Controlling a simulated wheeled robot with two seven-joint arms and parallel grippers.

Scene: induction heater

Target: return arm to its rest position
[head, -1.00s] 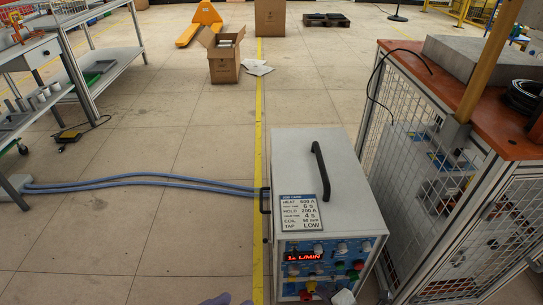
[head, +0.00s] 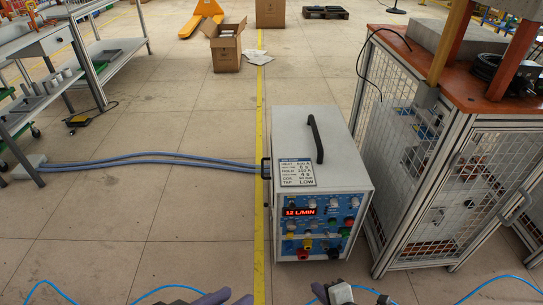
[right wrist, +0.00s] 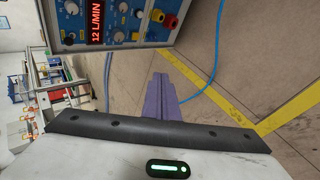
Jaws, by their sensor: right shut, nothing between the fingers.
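The induction heater (head: 318,150) is a pale box with a black top handle, standing on the floor in the middle of the head view. Its blue front panel has knobs and a red display (head: 299,211) reading 12 L/MIN. The panel also shows at the top of the right wrist view (right wrist: 120,22). My left gripper (head: 222,298) is at the bottom edge, in front of the heater, mostly cut off; its opening cannot be made out. My right gripper (head: 335,293) is also low in front of the heater. In the right wrist view its purple fingers (right wrist: 162,82) are together and empty.
A caged workbench (head: 450,140) with an orange-brown top stands close on the right. Grey hoses (head: 150,158) run left from the heater across the floor. A metal shelf unit (head: 90,70) is at the left. A cardboard box (head: 226,50) stands farther back.

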